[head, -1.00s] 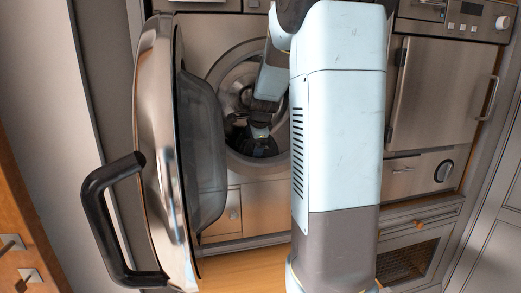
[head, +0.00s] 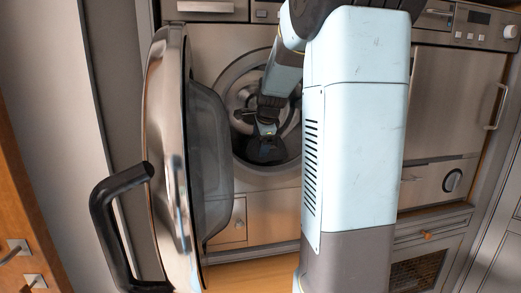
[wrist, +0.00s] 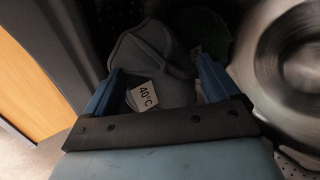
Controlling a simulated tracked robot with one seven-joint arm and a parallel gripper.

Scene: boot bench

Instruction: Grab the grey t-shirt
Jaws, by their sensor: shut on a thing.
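The grey t-shirt (wrist: 150,58) shows in the wrist view as bunched grey cloth with a white tag reading 40°C (wrist: 144,96). It lies between the blue fingers of my gripper (wrist: 160,78), which is shut on it. In the head view my gripper (head: 266,146) is at the lower part of the washing machine's round opening (head: 232,92). The t-shirt cannot be made out in the head view.
The washer door (head: 165,150) stands open at the left, its black handle (head: 105,215) jutting out. My arm passes right of it. Dark greenish cloth (wrist: 212,32) lies behind the t-shirt. A round metal part (wrist: 290,65) is close at the right.

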